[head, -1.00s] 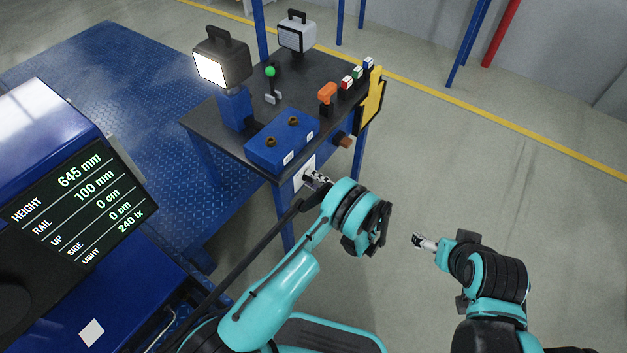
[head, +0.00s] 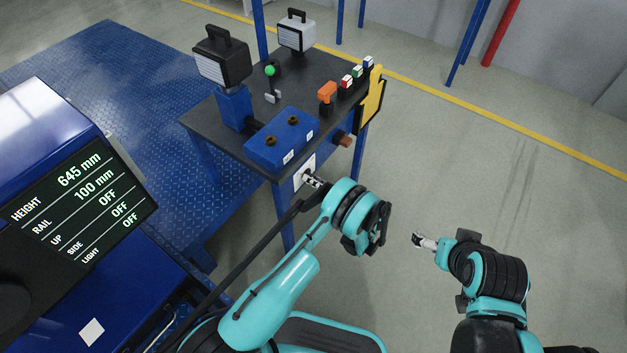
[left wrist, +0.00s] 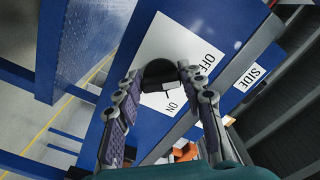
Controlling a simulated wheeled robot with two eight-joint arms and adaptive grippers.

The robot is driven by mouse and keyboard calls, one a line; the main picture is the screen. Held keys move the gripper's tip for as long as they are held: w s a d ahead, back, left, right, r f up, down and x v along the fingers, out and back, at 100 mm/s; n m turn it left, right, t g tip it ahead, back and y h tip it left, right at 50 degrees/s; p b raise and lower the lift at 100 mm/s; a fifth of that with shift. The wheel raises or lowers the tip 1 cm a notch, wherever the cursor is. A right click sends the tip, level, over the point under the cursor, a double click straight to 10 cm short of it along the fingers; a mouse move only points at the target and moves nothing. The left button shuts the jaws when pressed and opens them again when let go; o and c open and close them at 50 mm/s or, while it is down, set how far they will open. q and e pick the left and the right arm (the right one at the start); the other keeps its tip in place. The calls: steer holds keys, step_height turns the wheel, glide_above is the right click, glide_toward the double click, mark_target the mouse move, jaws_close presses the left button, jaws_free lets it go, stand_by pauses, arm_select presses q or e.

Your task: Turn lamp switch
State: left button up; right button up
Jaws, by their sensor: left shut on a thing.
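The lamp switch is a black knob (left wrist: 158,74) on a white plate (left wrist: 180,38) marked OFF and ON, on the side of the blue table. The plate also shows in the head view (head: 304,170). My left gripper (left wrist: 160,80) is shut on the knob, one finger on each side; the fingers hide part of it. In the head view my left gripper (head: 313,181) reaches the plate from the front. The near lamp (head: 222,61) is dark. My right gripper (head: 424,242) hangs over open floor, touching nothing; its jaws are too small to judge.
A display (head: 85,212) reads OFF on its lower lines. The dark tabletop (head: 313,70) carries a blue box (head: 282,141) with two knobs, a second lamp (head: 296,33), an orange handle (head: 327,93) and several buttons. The floor to the right is clear.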

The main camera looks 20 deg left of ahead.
mark_target(304, 156)
arm_select(q)
steer(key=shift+n, duration=0.4)
steer(key=o, duration=1.2)
steer(key=shift+c, duration=0.2)
step_height(304, 156, up, 10)
steer(key=shift+r, duration=0.1)
